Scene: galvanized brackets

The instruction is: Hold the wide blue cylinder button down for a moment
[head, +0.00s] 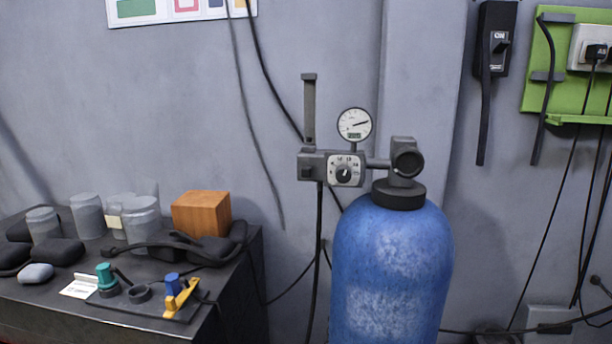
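A small blue cylinder (173,284) stands on the dark bench at the left, beside or on a yellow bracket-like piece (180,299). A teal cylinder (105,275) stands to its left in a dark round base. A dark ring (139,293) lies between the two. From this distance I cannot tell whether the blue cylinder is raised or pressed. Nothing touches its top. My gripper is not in view.
The dark bench (235,290) also holds a wooden block (201,214), several grey jars (88,216), dark cables and a white card (79,287). A large blue gas tank (392,275) with a gauge (354,123) stands to the right. Cables hang on the wall.

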